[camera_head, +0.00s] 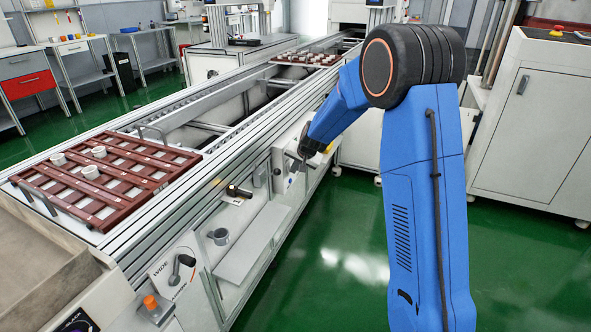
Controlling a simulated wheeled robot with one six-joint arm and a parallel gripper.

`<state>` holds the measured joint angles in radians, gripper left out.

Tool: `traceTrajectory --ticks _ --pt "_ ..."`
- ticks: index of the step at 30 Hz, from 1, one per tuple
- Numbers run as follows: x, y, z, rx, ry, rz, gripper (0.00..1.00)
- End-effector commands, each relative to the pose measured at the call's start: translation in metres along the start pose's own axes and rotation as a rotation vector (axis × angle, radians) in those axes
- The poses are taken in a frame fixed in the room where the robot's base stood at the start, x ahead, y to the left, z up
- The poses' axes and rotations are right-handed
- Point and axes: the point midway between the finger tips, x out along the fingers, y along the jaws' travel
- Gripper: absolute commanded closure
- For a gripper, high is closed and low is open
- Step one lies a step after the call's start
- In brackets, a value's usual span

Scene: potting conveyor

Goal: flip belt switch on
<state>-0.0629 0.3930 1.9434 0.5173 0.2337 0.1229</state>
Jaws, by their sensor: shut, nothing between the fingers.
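My blue arm reaches left to the side of the conveyor (135,200). My gripper (299,162) is at its end, small in the picture, shut and empty. It is in front of a pale panel (279,158) on the conveyor's side. The arm and gripper hide part of that panel. I cannot make out a belt switch there or its position. I cannot tell whether the fingers touch anything.
A red-brown rack (125,191) holds several white pots. The green floor (335,265) at right is clear.

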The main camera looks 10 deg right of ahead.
Motion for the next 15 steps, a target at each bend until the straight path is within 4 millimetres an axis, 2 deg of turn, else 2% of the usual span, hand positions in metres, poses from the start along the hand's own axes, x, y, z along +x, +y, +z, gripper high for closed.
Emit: traceTrajectory --ticks 15 --pt "-0.0008 -0.0046 -0.0013 -0.002 0.001 -0.001 1.00"
